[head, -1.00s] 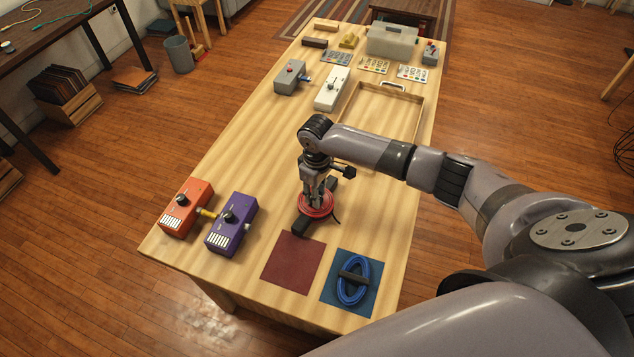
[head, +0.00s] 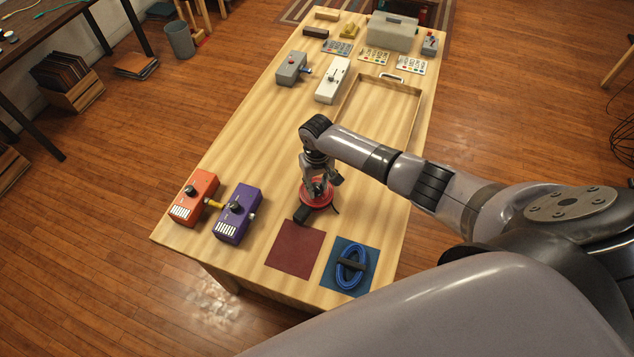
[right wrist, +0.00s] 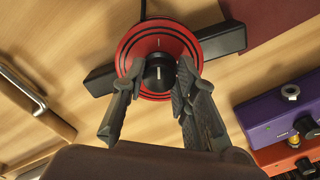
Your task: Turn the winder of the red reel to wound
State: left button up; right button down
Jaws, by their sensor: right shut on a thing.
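The red reel (head: 321,204) lies on the wooden table, with a black bar under its disc. In the right wrist view the reel (right wrist: 153,36) shows dark rings and a round black winder (right wrist: 159,77) with a pale line at its centre. My right gripper (head: 316,187) points down over the reel. In the right wrist view its two fingers (right wrist: 160,70) stand on either side of the winder, shut on it. The fingers hide part of the disc. I cannot read which setting the winder is at. My left gripper is not in view.
Nearby are a purple box (head: 237,213), an orange box (head: 194,197), a dark red mat (head: 294,249) and a blue cord bundle (head: 349,267) on a blue mat. A shallow wooden tray (head: 417,118) lies farther back. The table's middle left is clear.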

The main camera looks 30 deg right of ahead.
aim_at(317, 187)
dwell(0.3)
jog(key=c, duration=1.3)
grip_release()
jog(key=shift+r, duration=0.1)
notch_tip(317, 187, up, 12)
jog(key=shift+f, duration=0.1)
